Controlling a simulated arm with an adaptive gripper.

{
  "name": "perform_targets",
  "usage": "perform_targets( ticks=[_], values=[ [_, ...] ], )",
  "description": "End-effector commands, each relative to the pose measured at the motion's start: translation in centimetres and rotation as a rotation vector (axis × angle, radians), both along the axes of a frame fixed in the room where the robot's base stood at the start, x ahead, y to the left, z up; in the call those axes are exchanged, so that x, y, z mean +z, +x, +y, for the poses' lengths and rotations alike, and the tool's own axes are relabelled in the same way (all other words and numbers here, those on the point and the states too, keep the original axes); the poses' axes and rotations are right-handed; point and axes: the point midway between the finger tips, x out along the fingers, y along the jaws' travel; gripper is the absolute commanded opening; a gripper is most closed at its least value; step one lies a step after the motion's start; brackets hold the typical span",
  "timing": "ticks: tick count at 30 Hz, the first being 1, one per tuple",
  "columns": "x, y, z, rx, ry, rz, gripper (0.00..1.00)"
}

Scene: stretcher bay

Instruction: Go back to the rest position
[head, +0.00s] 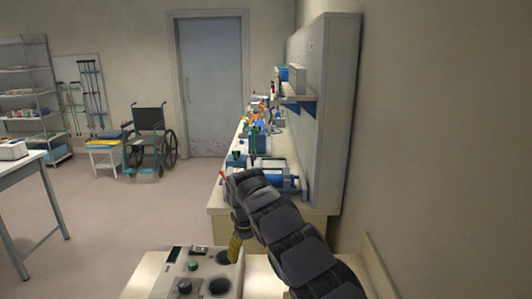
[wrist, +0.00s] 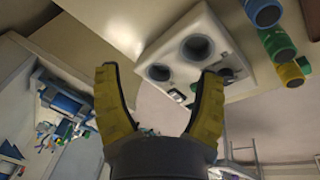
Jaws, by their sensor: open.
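My gripper (head: 235,249) points down beside a pale panel box (head: 190,259) near the bottom of the head view. In the wrist view my gripper (wrist: 158,72) has its two yellow fingers spread wide, with nothing between them. The pale box also shows in the wrist view (wrist: 176,40), beyond the fingertips, with round dark openings in its face. In the head view a finger overlaps the box's right side; I cannot tell whether it touches.
A long counter (head: 218,200) with several supplies stands ahead, against a tall cabinet (head: 328,110) at the right. A wheelchair (head: 150,138) and a white table (head: 22,164) stand left. Blue, green and yellow cylinders (wrist: 278,45) show in the wrist view. Open floor lies left of the counter.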

Motion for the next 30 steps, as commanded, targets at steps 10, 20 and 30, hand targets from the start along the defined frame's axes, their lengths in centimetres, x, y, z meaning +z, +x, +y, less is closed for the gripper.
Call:
perform_targets(
  ticks=[10,20,30],
  values=[
    [8.7,-9.3,-13.4,-0.405,-0.127,0.037,0.69],
    [11.6,-24.6,-17.7,-0.654,-0.05,0.145,0.69],
    [9.0,-39.9,-15.9,-0.684,0.054,0.298,0.69]
  ],
)
